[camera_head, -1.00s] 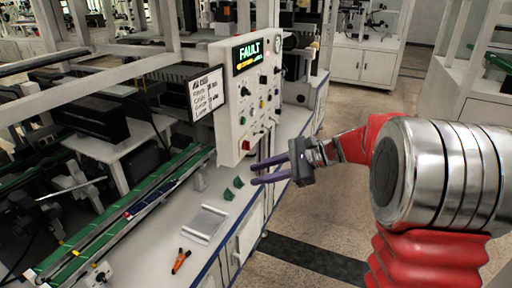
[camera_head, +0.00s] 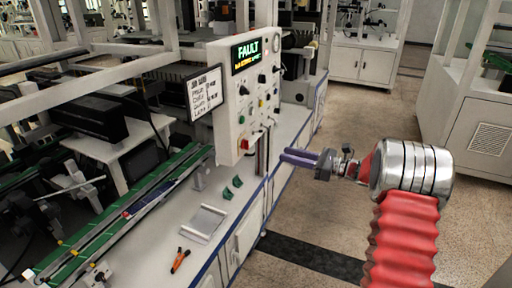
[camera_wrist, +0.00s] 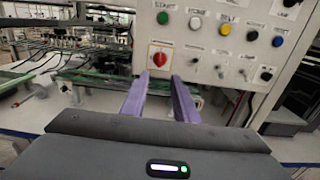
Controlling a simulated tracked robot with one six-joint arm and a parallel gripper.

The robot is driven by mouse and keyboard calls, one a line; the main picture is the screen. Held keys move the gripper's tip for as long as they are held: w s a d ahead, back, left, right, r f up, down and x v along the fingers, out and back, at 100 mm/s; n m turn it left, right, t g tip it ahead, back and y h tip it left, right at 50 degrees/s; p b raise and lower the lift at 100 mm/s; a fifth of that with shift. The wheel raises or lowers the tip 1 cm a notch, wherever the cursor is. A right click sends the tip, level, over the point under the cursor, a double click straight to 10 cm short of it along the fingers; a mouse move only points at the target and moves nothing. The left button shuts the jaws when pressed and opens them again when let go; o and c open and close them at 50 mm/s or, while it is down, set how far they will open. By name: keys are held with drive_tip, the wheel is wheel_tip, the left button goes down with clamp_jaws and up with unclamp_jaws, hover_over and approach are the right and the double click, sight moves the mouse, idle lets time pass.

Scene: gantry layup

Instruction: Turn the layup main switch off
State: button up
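The control panel (camera_head: 226,100) is a white upright box with a lit screen (camera_head: 246,55) that reads FAULT. A red rotary switch (camera_wrist: 160,56) sits low on the left of the panel in the wrist view, and also shows near the panel's lower edge in the head view (camera_head: 245,144). Which way its handle points is too small to tell. My gripper (camera_wrist: 160,88) has two purple fingers that stand apart with nothing between them. They point at the panel, just below the red switch in the wrist view. In the head view my gripper (camera_head: 299,157) is to the right of the panel, apart from it.
Green, white, blue, yellow and black buttons (camera_wrist: 194,22) share the panel face with smaller knobs. A sign board (camera_head: 205,93) hangs at the panel's left. Orange-handled pliers (camera_head: 180,260) and green pieces (camera_head: 232,187) lie on the bench. The floor to the right is open.

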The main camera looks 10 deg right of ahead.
sight(246, 145)
drive_tip(key=shift+a, duration=0.15)
drive_tip(key=x, duration=1.3)
drive_tip(key=shift+w+a, duration=0.25)
drive_tip(key=shift+c, duration=0.2)
clamp_jaws()
